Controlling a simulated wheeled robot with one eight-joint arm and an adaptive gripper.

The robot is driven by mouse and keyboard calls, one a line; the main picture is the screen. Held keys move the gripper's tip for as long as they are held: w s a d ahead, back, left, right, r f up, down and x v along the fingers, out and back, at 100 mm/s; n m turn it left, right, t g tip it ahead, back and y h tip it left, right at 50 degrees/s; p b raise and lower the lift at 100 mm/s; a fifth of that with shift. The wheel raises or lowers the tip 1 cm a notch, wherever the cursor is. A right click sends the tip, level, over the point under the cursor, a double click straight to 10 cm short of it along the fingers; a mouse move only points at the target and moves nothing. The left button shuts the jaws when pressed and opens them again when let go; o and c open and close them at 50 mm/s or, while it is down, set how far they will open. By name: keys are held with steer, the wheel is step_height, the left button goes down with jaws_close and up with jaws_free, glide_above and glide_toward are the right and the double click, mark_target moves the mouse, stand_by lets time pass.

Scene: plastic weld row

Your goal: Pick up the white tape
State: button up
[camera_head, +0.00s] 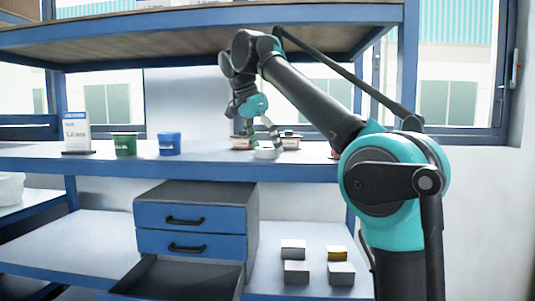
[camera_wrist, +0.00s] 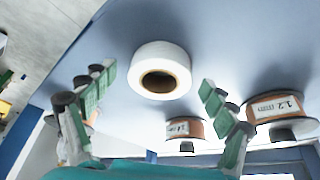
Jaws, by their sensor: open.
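The white tape (camera_head: 267,154) is a small white roll on the blue-edged shelf, just below my gripper in the head view. In the wrist view the white tape (camera_wrist: 160,52) shows as a white ring with a brown core, near the top centre. My gripper (camera_head: 256,138) is open over the shelf. In the wrist view its green-padded fingers (camera_wrist: 157,84) stand wide apart, one to each side of the tape's position in the picture. No contact with the tape can be seen.
A green tub (camera_head: 124,145), a blue tub (camera_head: 169,144) and a sign (camera_head: 77,132) stand further left. An upper shelf (camera_head: 200,30) overhangs the arm.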

steer(key=shift+c, duration=0.5)
steer(key=c, duration=1.2)
steer(key=shift+o, duration=0.2)
steer(key=shift+r, duration=0.15)
